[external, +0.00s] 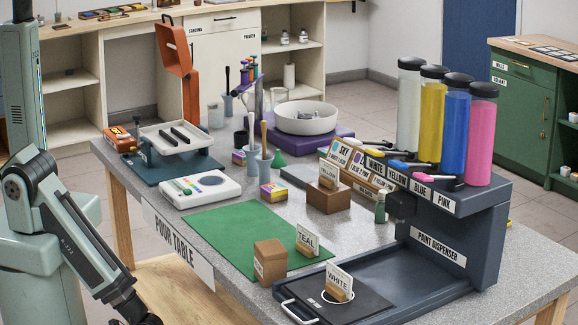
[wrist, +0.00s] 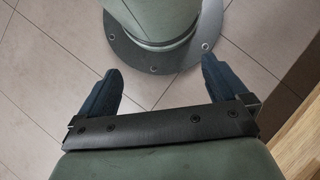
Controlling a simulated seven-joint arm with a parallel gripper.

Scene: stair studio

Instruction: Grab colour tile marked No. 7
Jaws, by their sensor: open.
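Several small colour tiles or cards stand in a wooden rack (external: 377,193) in the middle of the grey table; one reads SKY (external: 340,152), and the small print on the others is too small to read for certain. A YELLOW card (external: 329,173) stands in a wooden block in front of the rack. A TEAL card (external: 308,240) stands on the green mat (external: 232,234), and a WHITE card (external: 339,280) on the dark tray. I cannot make out which tile is No. 7. My gripper (wrist: 161,68) is open and empty over the floor beside my base, away from the table.
The paint dispenser (external: 440,246) with four-colour bottles rises at the table's right. The green mat is mostly clear.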

